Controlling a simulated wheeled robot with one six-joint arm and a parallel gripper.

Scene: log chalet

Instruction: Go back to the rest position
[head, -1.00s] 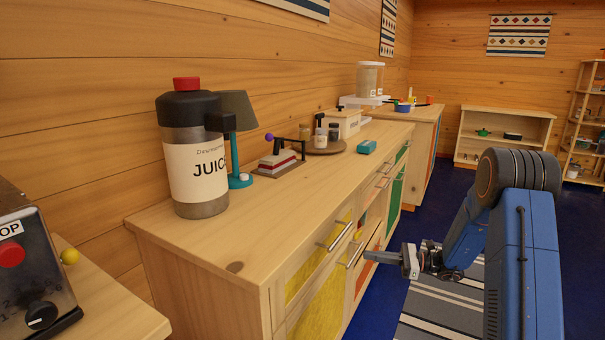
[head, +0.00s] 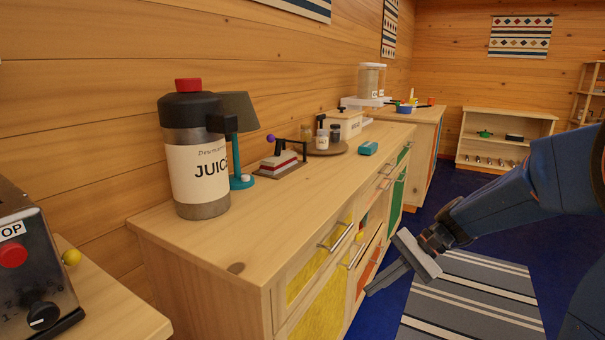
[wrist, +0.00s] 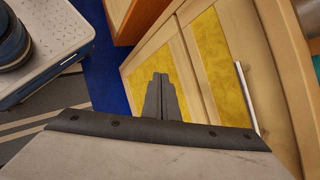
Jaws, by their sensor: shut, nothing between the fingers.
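My gripper (head: 385,281) is in front of the wooden cabinet (head: 204,262), close to its drawer and door fronts in the head view. Its fingers point down and to the left. In the wrist view my gripper (wrist: 161,82) has its two fingers together, with nothing between them. Behind the fingers are yellow panels (wrist: 230,75) and a long metal handle (wrist: 246,97). I cannot tell from these views how far the fingertips are from the cabinet front.
Metal handles (head: 341,237) stick out from the front. A striped rug (head: 470,300) lies on the open blue floor.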

